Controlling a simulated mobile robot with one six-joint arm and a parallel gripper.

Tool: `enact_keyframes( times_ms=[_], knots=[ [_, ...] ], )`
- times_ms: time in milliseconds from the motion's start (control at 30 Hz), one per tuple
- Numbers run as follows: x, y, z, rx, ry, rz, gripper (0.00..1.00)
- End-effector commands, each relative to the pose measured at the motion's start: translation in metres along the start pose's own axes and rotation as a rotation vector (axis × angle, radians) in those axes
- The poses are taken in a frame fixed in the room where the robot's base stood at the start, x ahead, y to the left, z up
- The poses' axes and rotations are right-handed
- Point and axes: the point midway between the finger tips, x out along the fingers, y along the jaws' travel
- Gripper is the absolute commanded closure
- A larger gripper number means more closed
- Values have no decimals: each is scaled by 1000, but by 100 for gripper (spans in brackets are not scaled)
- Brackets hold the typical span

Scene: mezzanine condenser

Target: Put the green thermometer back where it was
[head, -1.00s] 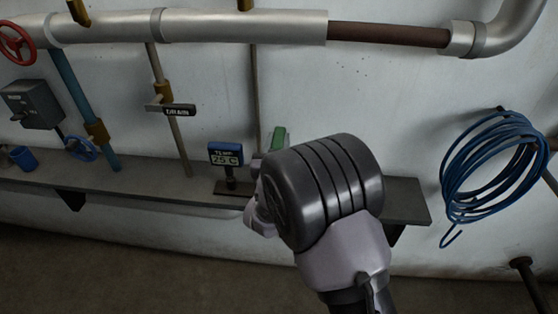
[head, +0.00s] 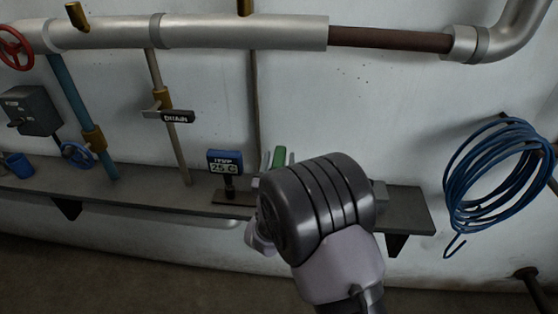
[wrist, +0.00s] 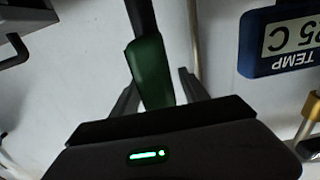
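The green thermometer (head: 279,157) stands roughly upright above the wall shelf. In the wrist view its green body (wrist: 151,72) leans a little, with a black stem running to the top edge. My gripper (wrist: 159,71) has its fingers apart, one on each side of the green body. A narrow gap shows at the right finger; the left finger looks close to or against it. In the head view the fingertips (head: 278,158) flank it too. My wrist hides its lower part and its foot, so I cannot tell what it rests on.
A blue TEMP display (head: 225,162) reading 25 C stands just left of the thermometer; it is close in the wrist view (wrist: 283,38). A DRAIN tag (head: 177,116) hangs further left. The shelf (head: 405,207) is clear at its right end. A blue hose coil (head: 497,172) hangs right.

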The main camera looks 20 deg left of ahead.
Motion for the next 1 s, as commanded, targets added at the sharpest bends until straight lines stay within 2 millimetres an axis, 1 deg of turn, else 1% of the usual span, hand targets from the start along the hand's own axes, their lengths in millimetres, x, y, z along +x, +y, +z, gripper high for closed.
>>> enact_keyframes(
  times_ms=[133, 233, 300, 500, 600, 700, 800, 933, 967, 1000],
  knots=[
    [0, 0, -2, 0, 0, 0, 48],
    [0, 0, -12, -2, -1, 0, 48],
    [-18, -1, -7, -2, -2, -2, 48],
    [-71, -1, -6, -2, -2, -3, 48],
    [-93, -1, -6, -2, -1, -2, 48],
    [-109, -1, -5, -2, -1, -1, 48],
    [-118, -1, -6, -1, 0, -1, 48],
    [-120, 1, -6, 2, -1, 2, 48],
    [-118, 3, -9, 12, -6, 7, 48],
    [-113, 12, -15, 43, -24, 22, 48]
  ],
)
